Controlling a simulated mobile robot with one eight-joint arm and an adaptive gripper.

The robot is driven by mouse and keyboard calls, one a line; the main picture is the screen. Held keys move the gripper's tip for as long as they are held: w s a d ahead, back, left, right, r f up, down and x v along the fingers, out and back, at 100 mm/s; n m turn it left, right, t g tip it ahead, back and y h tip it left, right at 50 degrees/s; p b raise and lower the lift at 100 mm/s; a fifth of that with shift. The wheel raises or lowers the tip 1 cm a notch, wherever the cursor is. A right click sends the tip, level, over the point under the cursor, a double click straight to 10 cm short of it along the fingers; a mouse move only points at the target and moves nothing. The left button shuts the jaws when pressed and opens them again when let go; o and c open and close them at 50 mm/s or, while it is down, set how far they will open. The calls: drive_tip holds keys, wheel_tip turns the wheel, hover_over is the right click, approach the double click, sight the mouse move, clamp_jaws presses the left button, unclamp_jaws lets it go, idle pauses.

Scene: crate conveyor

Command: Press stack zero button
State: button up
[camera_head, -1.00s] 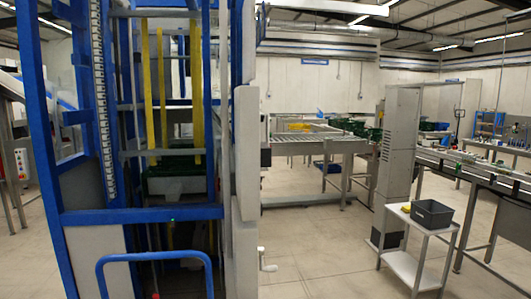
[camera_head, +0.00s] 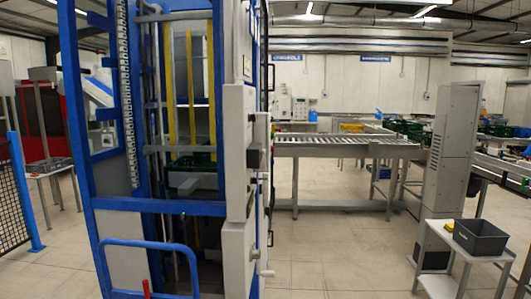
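A tall stacker machine (camera_head: 103,150) with a blue frame fills the left half of the head view. Yellow vertical straps and a dark green crate (camera_head: 192,160) show inside it. Grey boxes (camera_head: 238,140) are fixed along its right side, one with a dark handle-like part. A small red part (camera_head: 147,287) shows at the bottom by the blue rail. I cannot make out a button marked stack zero. My gripper is not in view.
A roller conveyor (camera_head: 340,146) runs right behind the machine. A grey locker (camera_head: 450,150) and a small table (camera_head: 470,247) with a dark bin (camera_head: 480,238) stand right. A mesh fence (camera_head: 12,195) stands left. Open floor lies between machine and locker.

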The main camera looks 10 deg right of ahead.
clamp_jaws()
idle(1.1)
